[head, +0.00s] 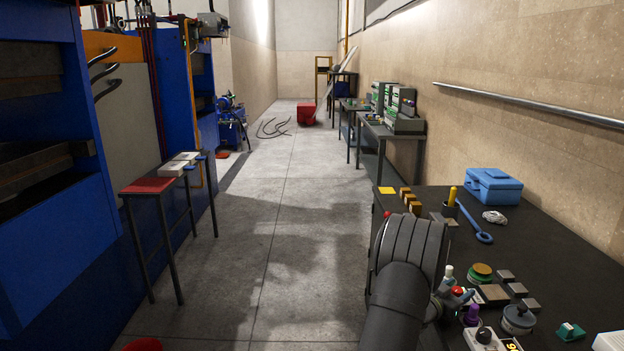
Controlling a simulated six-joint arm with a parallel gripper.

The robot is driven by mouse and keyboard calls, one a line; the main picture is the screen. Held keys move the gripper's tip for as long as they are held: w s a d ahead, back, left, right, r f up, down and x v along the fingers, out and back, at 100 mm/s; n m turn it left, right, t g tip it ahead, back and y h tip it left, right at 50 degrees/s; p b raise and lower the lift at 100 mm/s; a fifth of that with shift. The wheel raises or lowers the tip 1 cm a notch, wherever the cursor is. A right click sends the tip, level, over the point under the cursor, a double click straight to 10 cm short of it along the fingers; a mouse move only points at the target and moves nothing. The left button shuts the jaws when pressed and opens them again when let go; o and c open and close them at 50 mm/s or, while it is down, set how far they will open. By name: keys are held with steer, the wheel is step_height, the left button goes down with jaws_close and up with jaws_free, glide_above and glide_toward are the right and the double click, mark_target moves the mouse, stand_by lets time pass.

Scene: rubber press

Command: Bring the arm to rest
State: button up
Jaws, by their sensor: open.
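My arm's dark grey links rise from the bottom of the head view, right of centre, in front of the left edge of the black workbench (545,262). A wide ribbed joint stands at the top of the visible part.
The bench carries a blue toolbox (493,186), a blue wrench (472,222), a yellow pad (387,190) and several small parts. Blue press machinery (55,230) stands at left, with a small red-topped table (148,186). The concrete aisle (290,220) between is clear.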

steer(key=shift+n+t+y, duration=0.8)
steer(key=shift+n+t, duration=0.1)
steer(key=shift+t, duration=0.2)
steer(key=v, duration=1.7)
steer(key=shift+s+a, duration=0.2)
